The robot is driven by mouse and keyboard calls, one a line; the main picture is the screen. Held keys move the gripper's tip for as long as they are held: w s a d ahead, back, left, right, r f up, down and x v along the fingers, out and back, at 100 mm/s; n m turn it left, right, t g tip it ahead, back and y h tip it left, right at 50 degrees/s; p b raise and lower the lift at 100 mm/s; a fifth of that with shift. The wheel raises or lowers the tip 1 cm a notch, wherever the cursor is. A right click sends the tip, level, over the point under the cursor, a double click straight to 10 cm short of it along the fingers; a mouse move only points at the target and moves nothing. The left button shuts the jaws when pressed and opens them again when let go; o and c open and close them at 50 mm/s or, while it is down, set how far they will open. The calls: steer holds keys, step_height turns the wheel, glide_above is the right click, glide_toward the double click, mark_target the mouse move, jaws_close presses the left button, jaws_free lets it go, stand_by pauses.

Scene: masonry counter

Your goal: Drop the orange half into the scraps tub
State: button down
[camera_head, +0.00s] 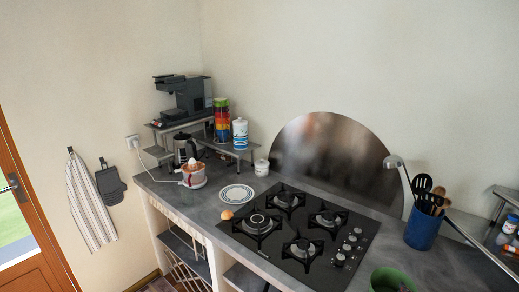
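A small rounded orange piece (227,214), which looks like the orange half, lies on the grey counter just in front of the striped plate (237,194), near the counter's front edge and left of the hob. It is too small to tell which way its cut face points. A green tub (381,279), which may be the scraps tub, stands at the bottom edge of the view, right of the hob and partly cut off. Its inside is mostly out of sight. My gripper is not in view.
A white and orange juicer (194,176) and a kettle (184,148) stand at the left end. The black hob (300,238) lies between the orange piece and the tub. A blue utensil pot (422,230) and a thin metal neck (404,178) rise at the right.

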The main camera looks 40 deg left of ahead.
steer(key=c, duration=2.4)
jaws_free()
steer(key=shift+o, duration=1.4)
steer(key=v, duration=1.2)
